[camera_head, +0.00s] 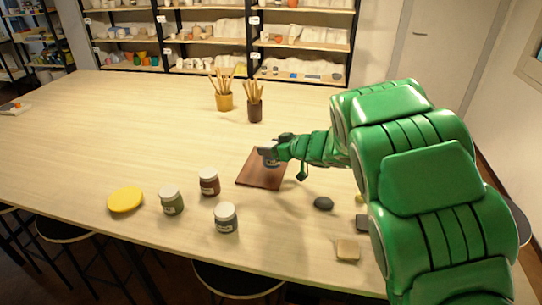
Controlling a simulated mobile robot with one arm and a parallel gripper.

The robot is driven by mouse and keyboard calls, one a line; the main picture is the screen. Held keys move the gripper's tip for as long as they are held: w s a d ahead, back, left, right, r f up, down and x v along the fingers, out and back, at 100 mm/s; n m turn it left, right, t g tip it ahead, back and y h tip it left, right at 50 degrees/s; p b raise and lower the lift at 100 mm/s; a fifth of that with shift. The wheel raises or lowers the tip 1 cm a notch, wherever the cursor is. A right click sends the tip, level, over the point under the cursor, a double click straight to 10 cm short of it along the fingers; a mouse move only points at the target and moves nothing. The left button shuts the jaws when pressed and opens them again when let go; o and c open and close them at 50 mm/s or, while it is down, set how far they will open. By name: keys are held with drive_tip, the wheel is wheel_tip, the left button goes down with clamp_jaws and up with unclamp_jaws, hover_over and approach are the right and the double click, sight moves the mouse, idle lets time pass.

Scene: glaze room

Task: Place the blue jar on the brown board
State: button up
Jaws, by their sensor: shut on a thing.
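My gripper (272,150), at the end of my green arm, is shut on a small bluish-grey jar, the blue jar (269,160). The fingers and wrist hide part of the jar. The jar looks upright and shows over the far part of the brown board (256,180). I cannot tell whether its base touches the board or is a little above it. The board lies flat near the middle of the table, and its near part is bare.
A brown jar (209,183), a green jar (171,202) and a grey jar (226,218) stand left of and nearer than the board, by a yellow disc (125,200). Brush pots (255,108) stand behind. A dark stone (323,203) lies right.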

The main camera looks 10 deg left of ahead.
drive_tip(key=shift+w+a+f, duration=0.1)
drive_tip(key=shift+w+f, duration=0.05)
drive_tip(key=shift+f, duration=0.1)
drive_tip(key=shift+w+f, duration=0.1)
drive_tip(key=shift+f, duration=1.5)
drive_tip(key=shift+f, duration=0.1)
drive_tip(key=o, duration=1.2)
drive_tip(key=shift+o, duration=0.2)
drive_tip(key=shift+s+d+r, duration=0.2)
drive_tip(key=shift+d+r, duration=0.15)
drive_tip(key=shift+d, duration=0.05)
drive_tip(key=v, duration=1.1)
drive_tip(key=shift+s+f, duration=0.1)
